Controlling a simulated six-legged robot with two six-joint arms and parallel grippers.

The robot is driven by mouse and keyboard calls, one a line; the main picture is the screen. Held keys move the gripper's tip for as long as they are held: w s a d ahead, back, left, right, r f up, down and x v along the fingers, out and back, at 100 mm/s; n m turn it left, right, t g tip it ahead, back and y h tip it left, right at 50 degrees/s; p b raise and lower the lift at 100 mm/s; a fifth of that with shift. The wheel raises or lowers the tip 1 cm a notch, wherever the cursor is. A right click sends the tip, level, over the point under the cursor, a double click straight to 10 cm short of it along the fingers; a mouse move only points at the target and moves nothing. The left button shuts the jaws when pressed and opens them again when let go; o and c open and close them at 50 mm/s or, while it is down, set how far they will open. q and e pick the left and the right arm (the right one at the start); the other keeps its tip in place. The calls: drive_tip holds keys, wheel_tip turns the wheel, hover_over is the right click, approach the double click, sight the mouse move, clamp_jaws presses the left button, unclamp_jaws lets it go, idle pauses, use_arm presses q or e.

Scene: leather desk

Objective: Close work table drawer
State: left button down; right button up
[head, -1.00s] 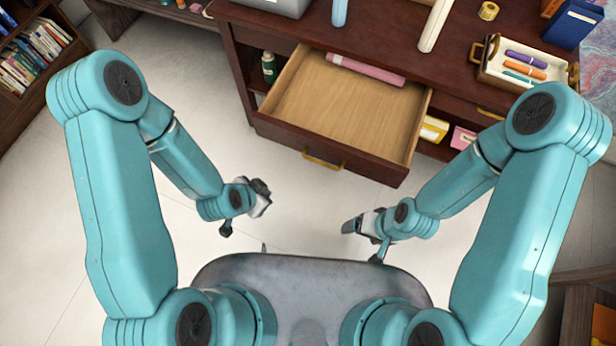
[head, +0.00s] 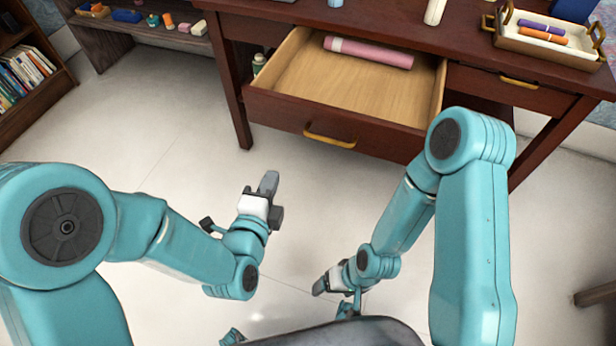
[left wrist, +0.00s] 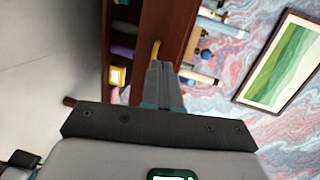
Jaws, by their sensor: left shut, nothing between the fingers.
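The work table (head: 470,58) is dark reddish wood. Its drawer (head: 270,108) is pulled out, with a light wood inside, a brass handle (head: 330,136) on the front, and a pink roll (head: 369,52) lying at its back. My left gripper (head: 268,184) is shut and empty, in front of and below the drawer's left part, apart from it. In the left wrist view the shut fingers (left wrist: 161,82) point toward dark wood and a yellow handle-like piece. My right gripper (head: 320,288) is lower and nearer my body, apart from the drawer; its finger opening is too small to tell.
A tray (head: 550,48) with colored markers stands on the table's right. A second, shut drawer (head: 512,90) is right of the open one. A bookshelf (head: 30,80) stands at the left, and a low shelf (head: 140,30) behind. The pale floor (head: 170,130) before the table is clear.

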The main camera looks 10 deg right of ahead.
use_arm(q)
drive_tip(key=s+d+f+m+h+b, duration=0.2)
drive_tip(key=s+d+f+b, duration=0.1)
drive_tip(key=d+b, duration=0.2)
drive_tip(key=r+b+x, duration=0.1)
drive_tip(key=x, duration=1.3)
drive_tip(key=shift+d, duration=0.35)
use_arm(e)
wheel_tip(320, 180, down, 8)
drive_tip(key=shift+a, duration=0.2)
use_arm(q)
drive_tip(key=shift+f, duration=0.1)
